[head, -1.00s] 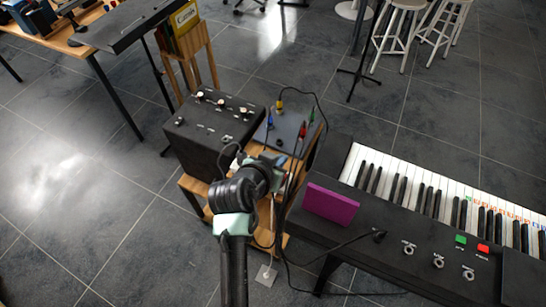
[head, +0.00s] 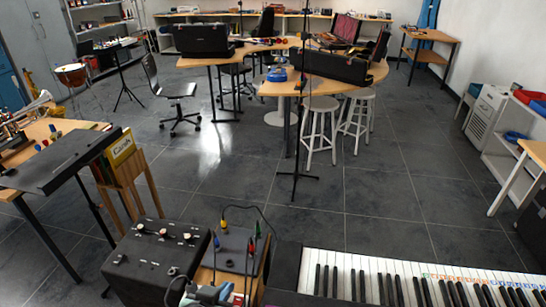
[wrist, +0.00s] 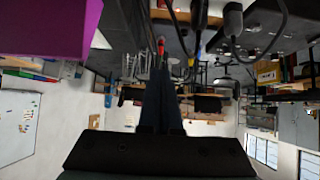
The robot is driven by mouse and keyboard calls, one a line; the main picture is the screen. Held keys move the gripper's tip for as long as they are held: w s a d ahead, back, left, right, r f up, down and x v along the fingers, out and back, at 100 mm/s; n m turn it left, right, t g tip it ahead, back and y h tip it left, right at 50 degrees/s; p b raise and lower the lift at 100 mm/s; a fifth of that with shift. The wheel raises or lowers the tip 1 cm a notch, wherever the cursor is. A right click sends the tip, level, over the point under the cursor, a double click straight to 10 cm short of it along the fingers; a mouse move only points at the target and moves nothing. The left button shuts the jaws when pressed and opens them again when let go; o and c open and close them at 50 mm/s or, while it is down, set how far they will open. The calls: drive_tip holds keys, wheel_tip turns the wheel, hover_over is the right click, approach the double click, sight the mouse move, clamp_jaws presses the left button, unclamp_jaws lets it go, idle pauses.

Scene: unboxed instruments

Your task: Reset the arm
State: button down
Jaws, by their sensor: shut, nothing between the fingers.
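My gripper (wrist: 160,72) shows in the wrist view, its dark fingers shut together with nothing between them. It points towards the room, which appears upside down there. In the head view only a small light part of my arm shows at the bottom edge, beside the black box with knobs (head: 152,262); the gripper itself is hidden or out of frame there. A purple box (wrist: 45,28) fills the upper left corner of the wrist view. Dark cable plugs (wrist: 233,18) hang close by at the top of that view.
The keyboard (head: 400,280) lies at lower right. A grey panel with coloured plugs (head: 236,245) stands next to the black box. A music stand (head: 60,165) is at left. Stools (head: 318,125) and a table (head: 270,88) stand farther back. Open floor lies between.

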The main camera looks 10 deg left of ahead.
drive_tip(key=w+d+r+t+y, duration=0.1)
drive_tip(key=w+d+r+t, duration=0.15)
drive_tip(key=r, duration=0.85)
drive_tip(key=w+d+r+t, duration=0.2)
drive_tip(key=r+t, duration=0.1)
drive_tip(key=r, duration=0.8)
drive_tip(key=w+d+r+t+y, duration=0.1)
drive_tip(key=w+d+r+t, duration=0.15)
drive_tip(key=r, duration=0.85)
drive_tip(key=s+d+r+t, duration=0.2)
drive_tip(key=s+r, duration=0.3)
drive_tip(key=r, duration=0.3)
drive_tip(key=s+d+r+t+h, duration=0.1)
drive_tip(key=s+d+r+t, duration=0.2)
drive_tip(key=r, duration=0.5)
drive_tip(key=s+d+r+t, duration=0.3)
drive_tip(key=s+r+t, duration=0.1)
drive_tip(key=s+r, duration=0.3)
drive_tip(key=shift+d+r+h, duration=0.2)
drive_tip(key=shift+r+h, duration=0.1)
drive_tip(key=shift+r, duration=0.2)
drive_tip(key=shift+d, duration=0.1)
